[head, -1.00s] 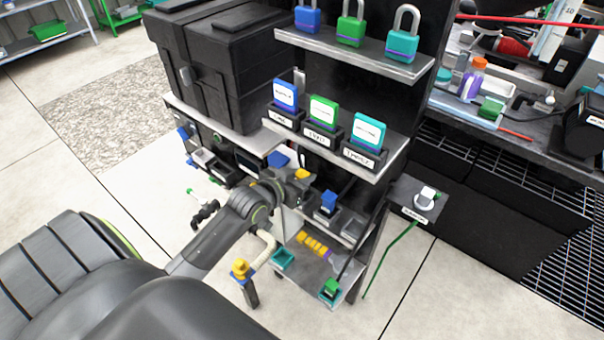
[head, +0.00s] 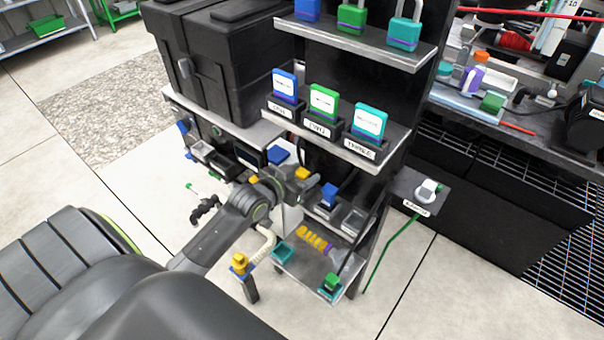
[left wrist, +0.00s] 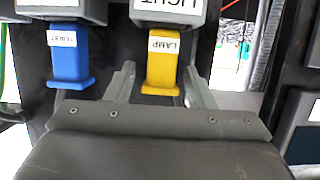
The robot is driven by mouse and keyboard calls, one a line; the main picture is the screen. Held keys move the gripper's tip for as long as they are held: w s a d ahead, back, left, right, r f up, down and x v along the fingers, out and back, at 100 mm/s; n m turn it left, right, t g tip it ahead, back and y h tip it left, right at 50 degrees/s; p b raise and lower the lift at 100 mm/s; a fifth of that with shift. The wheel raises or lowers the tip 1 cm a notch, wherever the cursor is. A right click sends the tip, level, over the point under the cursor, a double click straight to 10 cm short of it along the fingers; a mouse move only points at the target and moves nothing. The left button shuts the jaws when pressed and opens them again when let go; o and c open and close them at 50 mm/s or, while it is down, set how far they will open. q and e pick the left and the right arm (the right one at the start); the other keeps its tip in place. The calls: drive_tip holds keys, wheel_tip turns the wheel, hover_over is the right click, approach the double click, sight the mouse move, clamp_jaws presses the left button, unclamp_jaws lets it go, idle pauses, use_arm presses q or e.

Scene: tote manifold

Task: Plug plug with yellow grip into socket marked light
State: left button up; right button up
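The plug with the yellow grip (left wrist: 161,62) carries a LAMP label and sits upright against the grey socket block marked LIGHT (left wrist: 170,12) in the left wrist view. Its upper end is hidden at the block, so I cannot tell how deep it sits. In the head view a yellow piece (head: 303,173) shows beside my left gripper (head: 300,187). In the left wrist view the left gripper (left wrist: 160,88) is open, with one finger on each side of the yellow grip and visible gaps. My right gripper is not in view.
A blue labelled plug (left wrist: 69,55) sits at a neighbouring grey block (left wrist: 62,9), close to the left finger. In the head view, a shelf with several coloured boxes (head: 323,103) stands above the gripper. A lower shelf (head: 306,268) lies below.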

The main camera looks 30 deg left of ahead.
use_arm(q)
drive_tip(key=shift+s+a+r, duration=0.1)
drive_tip(key=shift+s+r, duration=0.05)
drive_tip(key=shift+s, duration=0.3)
drive_tip(key=p+v, duration=0.3)
drive_tip(key=v, duration=1.3)
drive_tip(key=shift+s, duration=0.2)
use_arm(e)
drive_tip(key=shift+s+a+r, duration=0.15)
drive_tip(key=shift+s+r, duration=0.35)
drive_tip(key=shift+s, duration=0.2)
use_arm(q)
drive_tip(key=shift+r, duration=0.1)
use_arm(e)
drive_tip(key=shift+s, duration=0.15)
